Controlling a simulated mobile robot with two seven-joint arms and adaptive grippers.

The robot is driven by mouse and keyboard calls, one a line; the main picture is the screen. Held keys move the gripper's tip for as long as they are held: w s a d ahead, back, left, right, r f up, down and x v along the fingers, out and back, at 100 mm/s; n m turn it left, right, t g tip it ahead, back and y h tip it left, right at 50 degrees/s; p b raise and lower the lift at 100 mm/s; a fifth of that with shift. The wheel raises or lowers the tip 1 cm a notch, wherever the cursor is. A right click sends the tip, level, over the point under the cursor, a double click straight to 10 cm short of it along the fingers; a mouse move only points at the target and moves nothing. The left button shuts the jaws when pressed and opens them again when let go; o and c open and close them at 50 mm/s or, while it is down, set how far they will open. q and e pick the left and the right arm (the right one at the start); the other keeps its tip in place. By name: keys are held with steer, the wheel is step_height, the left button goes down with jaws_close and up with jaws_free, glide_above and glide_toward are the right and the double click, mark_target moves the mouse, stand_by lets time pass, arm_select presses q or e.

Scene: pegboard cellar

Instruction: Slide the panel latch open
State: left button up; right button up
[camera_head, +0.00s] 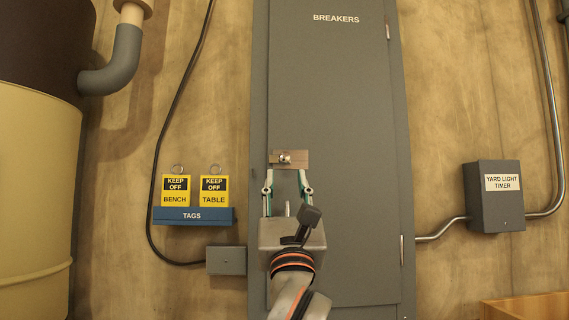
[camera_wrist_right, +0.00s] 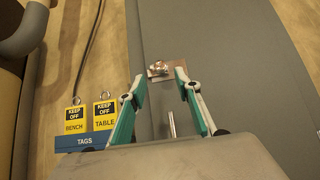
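The grey breaker panel (camera_head: 340,100), marked BREAKERS, is on the wall with its door shut. Its latch (camera_head: 286,158) is a small metal knob on a brownish plate at the door's left side. The latch also shows in the right wrist view (camera_wrist_right: 158,66), just beyond the fingertips. My right gripper (camera_head: 287,174) is in front of the panel, just below the latch in the head view. Its two green-lined fingers are apart with nothing between them. Whether a fingertip touches the latch plate, I cannot tell. My left gripper is not in view.
Left of the panel, a blue TAGS holder (camera_head: 193,216) carries two yellow KEEP OFF tags, above a small grey box (camera_head: 226,261). A grey YARD LIGHT TIMER box (camera_head: 494,197) with conduit is at right. A large tan drum (camera_head: 38,190) stands at far left.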

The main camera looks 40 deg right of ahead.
mark_target(285, 159)
steer(key=x, duration=0.6)
steer(key=shift+w+d+r+p, duration=0.1)
steer(key=shift+r+p, duration=0.2)
steer(key=shift+p, duration=0.05)
steer(key=shift+w+d, duration=0.15)
steer(key=shift+w, duration=0.05)
steer(key=shift+r, duration=0.1)
jaws_close()
